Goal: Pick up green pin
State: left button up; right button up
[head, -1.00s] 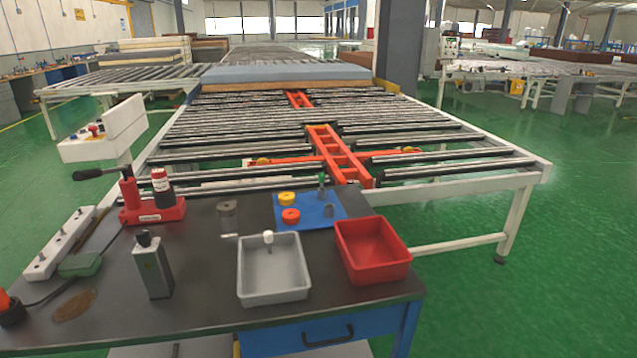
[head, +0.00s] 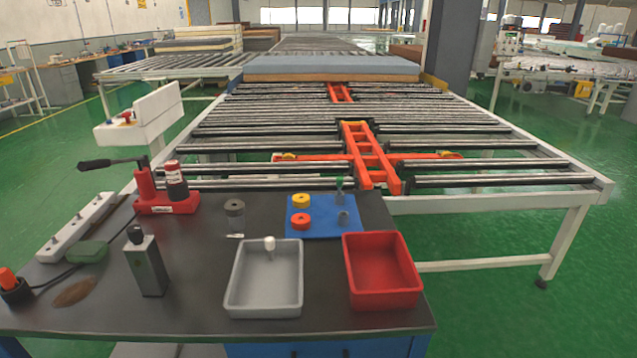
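A small green pin (head: 339,186) stands upright at the back right of the blue mat (head: 322,228) on the dark workbench. It looks set in or just behind a grey piece; I cannot tell which. A yellow ring (head: 301,201), an orange-red ring (head: 300,221) and a small grey cylinder (head: 343,218) share the mat. Neither of my grippers shows in the head view.
In front of the mat are a grey tray (head: 235,290) with a white-topped peg in it and a red tray (head: 383,298). A red jack (head: 168,203), a grey box (head: 147,266) and a power strip (head: 76,228) stand left. A roller conveyor (head: 250,145) lies behind.

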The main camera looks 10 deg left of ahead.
aim_at(340, 180)
jog(key=i+l+u, duration=0.2)
jog(key=l+u, duration=0.75)
jog(key=l, duration=0.15)
jog(key=l+u, duration=0.45)
jog(key=l, duration=0.15)
jog(key=k+l+u, duration=0.1)
jog(key=l+u, duration=0.4)
jog(key=l, duration=0.15)
